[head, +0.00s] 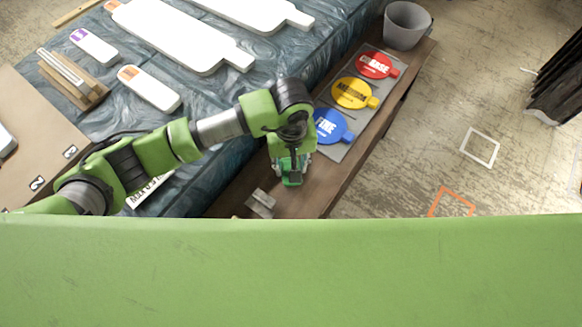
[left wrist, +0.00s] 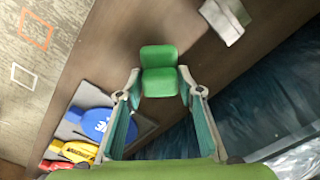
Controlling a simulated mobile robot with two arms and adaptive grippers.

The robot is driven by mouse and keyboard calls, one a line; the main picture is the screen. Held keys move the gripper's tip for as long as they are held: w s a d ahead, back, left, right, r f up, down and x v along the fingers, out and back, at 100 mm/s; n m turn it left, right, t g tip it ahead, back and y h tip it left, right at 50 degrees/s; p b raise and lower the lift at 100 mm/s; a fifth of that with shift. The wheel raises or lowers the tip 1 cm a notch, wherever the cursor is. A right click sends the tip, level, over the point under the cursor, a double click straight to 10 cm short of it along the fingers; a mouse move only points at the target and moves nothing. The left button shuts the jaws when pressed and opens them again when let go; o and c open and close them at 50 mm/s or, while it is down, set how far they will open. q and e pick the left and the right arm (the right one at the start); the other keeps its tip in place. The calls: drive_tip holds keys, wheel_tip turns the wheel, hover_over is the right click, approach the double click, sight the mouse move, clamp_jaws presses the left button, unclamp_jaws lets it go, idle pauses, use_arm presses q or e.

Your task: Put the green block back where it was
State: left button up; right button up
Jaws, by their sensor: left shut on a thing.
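The green block (left wrist: 159,57) shows in the left wrist view between the two fingertips of my left gripper (left wrist: 159,82), which touch its sides. The gripper is shut on it. In the head view the green block (head: 291,181) shows small beneath my left gripper (head: 290,170), over the brown wooden bench (head: 312,193). I cannot tell whether the block rests on the wood or hangs just above it. My right gripper is in neither view.
A light grey block (head: 261,203) lies on the bench close by. A grey mat (head: 337,152) holds the blue paddle (head: 331,127), yellow paddle (head: 352,93) and red paddle (head: 374,65). A grey bin (head: 406,25) stands at the far end. White boards lie on the blue marbled table (head: 205,85).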

use_arm(q)
drive_tip(key=shift+f, duration=0.55)
drive_tip(key=shift+f, duration=0.15)
drive_tip(key=o, duration=1)
